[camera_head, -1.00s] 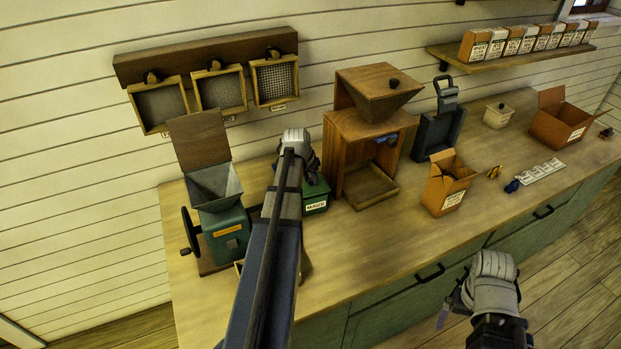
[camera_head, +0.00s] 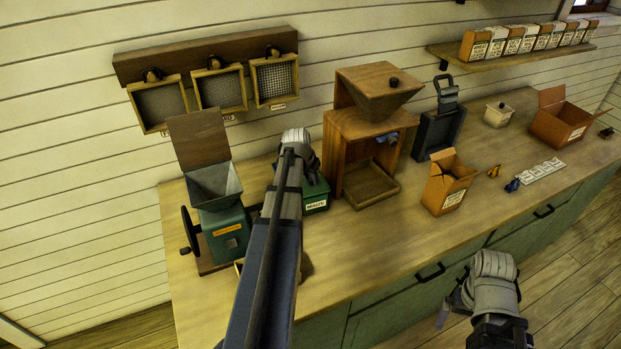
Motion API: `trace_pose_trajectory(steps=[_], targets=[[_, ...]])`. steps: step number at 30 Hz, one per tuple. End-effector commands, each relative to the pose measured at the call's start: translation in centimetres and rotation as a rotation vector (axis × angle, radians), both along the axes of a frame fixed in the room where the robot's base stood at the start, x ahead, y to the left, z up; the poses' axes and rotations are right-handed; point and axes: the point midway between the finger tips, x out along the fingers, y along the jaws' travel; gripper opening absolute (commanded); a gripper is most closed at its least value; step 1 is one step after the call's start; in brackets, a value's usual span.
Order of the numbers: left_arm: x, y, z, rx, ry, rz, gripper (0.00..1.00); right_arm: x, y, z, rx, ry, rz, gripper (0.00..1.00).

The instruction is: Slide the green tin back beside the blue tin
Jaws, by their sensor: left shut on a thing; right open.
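The green tin (camera_head: 316,195) with a white label stands on the bench between the green mill and the wooden sifter box. My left gripper (camera_head: 298,150) is at its top and shut on it; the arm hides the tin's left part and the fingertips. No blue tin shows; it may be hidden behind my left arm. My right gripper (camera_head: 463,299) is open and empty, in front of the bench's front edge.
The green mill (camera_head: 224,225) stands left of my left arm, and the wooden sifter box (camera_head: 358,140) stands close right of the tin. An open carton (camera_head: 447,184) is further right. The bench top (camera_head: 400,235) is clear in front.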

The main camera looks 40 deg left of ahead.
Motion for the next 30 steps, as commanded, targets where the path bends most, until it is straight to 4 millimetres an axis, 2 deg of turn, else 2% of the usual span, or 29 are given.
trace_pose_trajectory(steps=[6, 7, 9, 15, 21, 28, 30], targets=[[0.01, 0.0, 0.01, 0.0, 0.0, 0.0, 0.0, 0.0, 0.0, 0.01, 0.0, 0.0, 0.0, 1.0], [0.01, 0.0, 0.01, 0.0, 0.0, 0.0, 0.31, 0.0, 0.0, 0.01, 0.0, 0.0, 0.0, 1.0], [0.01, 0.0, 0.01, 0.0, 0.0, 0.0, 0.39, 0.0, 0.0, 0.01, 0.0, 0.0, 0.0, 1.0], [0.01, 0.0, 0.01, 0.0, 0.0, 0.0, 0.61, 0.0, 0.0, 0.01, 0.0, 0.0, 0.0, 1.0], [0.01, 0.0, 0.01, 0.0, 0.0, 0.0, 0.64, 0.0, 0.0, 0.01, 0.0, 0.0, 0.0, 1.0], [0.0, 0.0, 0.01, 0.0, 0.0, 0.0, 0.9, 0.0, 0.0, 0.01, 0.0, 0.0, 0.0, 1.0], [0.0, 0.0, 0.01, 0.0, 0.0, 0.0, 0.93, 0.0, 0.0, 0.01, 0.0, 0.0, 0.0, 1.0]])
